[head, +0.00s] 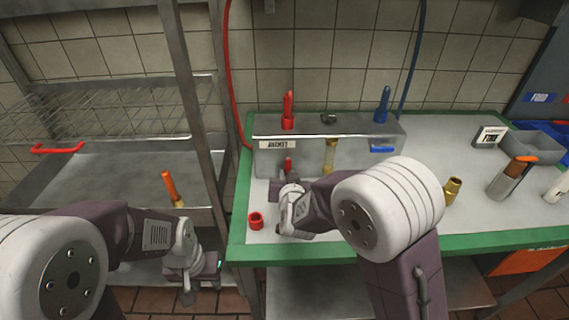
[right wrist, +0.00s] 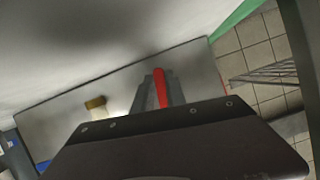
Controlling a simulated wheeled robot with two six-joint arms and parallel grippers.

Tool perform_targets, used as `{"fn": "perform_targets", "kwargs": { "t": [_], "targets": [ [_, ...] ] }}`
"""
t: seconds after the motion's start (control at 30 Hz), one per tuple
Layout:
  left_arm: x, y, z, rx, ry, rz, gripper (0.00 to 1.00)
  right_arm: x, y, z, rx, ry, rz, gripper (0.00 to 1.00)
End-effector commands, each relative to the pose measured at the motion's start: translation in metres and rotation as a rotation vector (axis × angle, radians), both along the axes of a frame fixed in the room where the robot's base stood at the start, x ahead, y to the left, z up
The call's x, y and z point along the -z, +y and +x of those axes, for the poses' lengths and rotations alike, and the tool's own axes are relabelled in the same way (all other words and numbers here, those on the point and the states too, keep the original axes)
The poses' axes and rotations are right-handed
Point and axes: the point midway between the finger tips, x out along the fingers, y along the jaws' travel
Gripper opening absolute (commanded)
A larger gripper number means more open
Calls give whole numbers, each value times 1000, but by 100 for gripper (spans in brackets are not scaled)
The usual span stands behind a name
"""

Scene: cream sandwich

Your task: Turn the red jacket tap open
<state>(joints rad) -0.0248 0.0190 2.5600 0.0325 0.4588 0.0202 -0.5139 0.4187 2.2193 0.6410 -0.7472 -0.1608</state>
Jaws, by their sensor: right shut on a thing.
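The red jacket tap (head: 288,163) is a small red lever on the front of a grey metal box, just under a label reading JACKET (head: 278,144). My right gripper (head: 284,183) is shut on the red lever. In the right wrist view the lever (right wrist: 160,88) stands between the two grey fingers (right wrist: 160,92), pointing up and slightly tilted in the picture. The lower part of the lever is hidden by the gripper. My left gripper (head: 190,284) hangs low at the left, beside the green-edged table and away from the tap; its jaw gap is unclear.
A brass spout (head: 330,157) and a blue lever (head: 382,149) are on the box to the right. A red ring-like cup (head: 256,221) stands near the table's front left. A brass cup (head: 452,188) and grey bins (head: 535,146) are on the right. A metal rack stands left.

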Motion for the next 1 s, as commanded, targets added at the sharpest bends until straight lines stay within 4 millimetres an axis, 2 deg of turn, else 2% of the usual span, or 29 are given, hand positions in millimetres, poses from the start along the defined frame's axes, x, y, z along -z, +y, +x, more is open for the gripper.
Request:
{"fn": "perform_targets", "kwargs": {
  "t": [0.03,0.3,0.9,0.93,1.0],
  "targets": [
    [-11,0,0,0,0,0,36,-4,-1,0,0,3,-27,0],
    [-26,0,0,0,0,0,36,-1,-4,0,-1,1,-129,0],
    [-29,0,0,0,0,0,36,1,-5,0,0,-1,-161,0],
    [-29,0,0,0,0,0,36,1,-5,0,-1,-1,-161,22],
    [-29,0,0,0,0,0,36,1,-5,0,-1,-1,-161,38]
  ]
}}
